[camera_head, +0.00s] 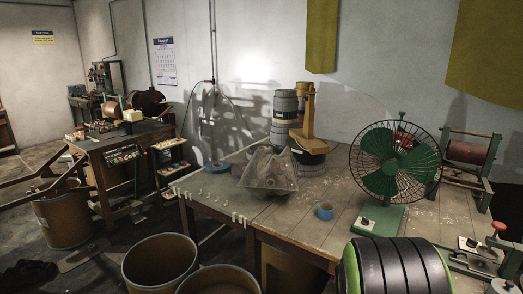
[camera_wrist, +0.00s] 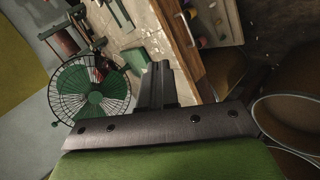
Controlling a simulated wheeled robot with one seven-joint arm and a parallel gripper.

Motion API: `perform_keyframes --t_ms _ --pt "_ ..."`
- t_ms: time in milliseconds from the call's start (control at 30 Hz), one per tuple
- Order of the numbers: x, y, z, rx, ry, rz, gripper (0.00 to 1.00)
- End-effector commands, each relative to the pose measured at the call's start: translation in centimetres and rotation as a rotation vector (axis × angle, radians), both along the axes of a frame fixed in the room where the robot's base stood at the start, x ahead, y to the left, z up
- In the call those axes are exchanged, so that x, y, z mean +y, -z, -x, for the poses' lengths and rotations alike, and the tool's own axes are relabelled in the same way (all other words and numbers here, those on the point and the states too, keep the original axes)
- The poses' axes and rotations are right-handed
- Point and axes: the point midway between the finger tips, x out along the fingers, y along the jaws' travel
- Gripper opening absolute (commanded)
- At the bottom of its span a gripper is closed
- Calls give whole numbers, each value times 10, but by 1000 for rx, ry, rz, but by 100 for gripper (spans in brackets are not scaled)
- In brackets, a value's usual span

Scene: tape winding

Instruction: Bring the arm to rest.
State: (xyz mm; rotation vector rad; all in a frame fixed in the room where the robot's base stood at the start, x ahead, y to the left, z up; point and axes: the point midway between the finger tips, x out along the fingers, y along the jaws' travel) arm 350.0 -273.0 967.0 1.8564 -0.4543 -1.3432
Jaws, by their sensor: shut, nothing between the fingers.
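My gripper (camera_wrist: 160,68) shows in the wrist view, with its dark fingers together and nothing between them. It hangs over the floor side of the wooden workbench, near the bench's front edge, and touches nothing that I can see. In the head view the fingers are out of sight; only part of my arm shows, at the bottom right in front of the workbench (camera_head: 225,205).
A green desk fan (camera_head: 395,165) stands on the bench's right part and also shows in the wrist view (camera_wrist: 95,90). Brown drums (camera_head: 160,262) stand on the floor in front.

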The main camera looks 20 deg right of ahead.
Motion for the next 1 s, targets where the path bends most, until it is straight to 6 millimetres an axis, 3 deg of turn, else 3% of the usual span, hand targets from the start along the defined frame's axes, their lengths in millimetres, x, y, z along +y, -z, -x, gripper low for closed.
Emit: perform_keyframes --t_ms 33,167,300,433,500,600,1000 --pt "30 -30 2 -86 25 -120 0" --pt "113 -80 23 -210 71 -437 0" --pt "199 -129 73 -238 79 -707 0" --pt "251 -154 130 -201 82 -840 0" --pt "265 -158 151 -181 88 -870 0" --pt "273 -158 167 -162 95 -885 0" --pt "274 -157 168 -160 99 -887 0"
